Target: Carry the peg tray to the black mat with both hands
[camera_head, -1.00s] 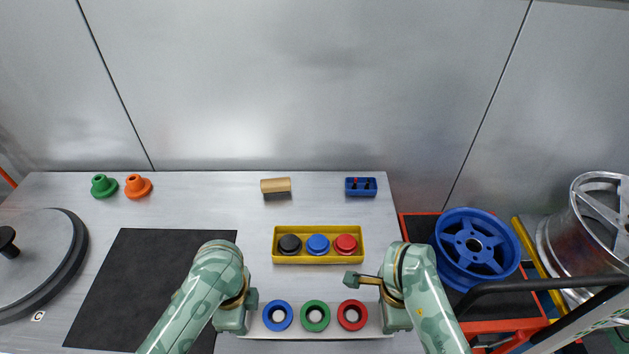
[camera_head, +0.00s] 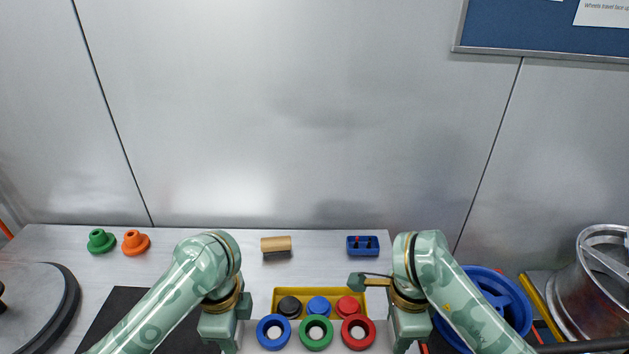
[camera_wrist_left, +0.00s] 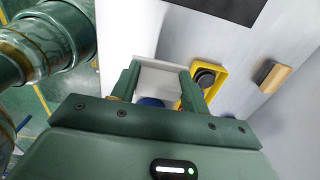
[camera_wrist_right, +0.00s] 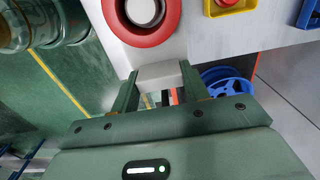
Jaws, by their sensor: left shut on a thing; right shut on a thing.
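The peg tray (camera_head: 253,338) is a pale bar with a blue ring (camera_head: 273,331), a green ring (camera_head: 316,332) and a red ring (camera_head: 358,331) on white pegs. It is held level in front of me, and its rings overlap the front of the yellow bin in the head view. My left gripper (camera_head: 226,326) is shut on its left end, also seen in the left wrist view (camera_wrist_left: 160,80). My right gripper (camera_head: 402,326) is shut on its right end, also seen in the right wrist view (camera_wrist_right: 160,74). The black mat (camera_head: 118,317) lies to the left, partly hidden by my left arm.
The yellow bin (camera_head: 278,295) with black, blue and red parts stands just behind the tray. A wooden-topped brush (camera_head: 276,244), a blue block (camera_head: 362,246) and green and orange spindles (camera_head: 135,242) are farther back. A round grey lid (camera_head: 35,300) is left of the mat.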

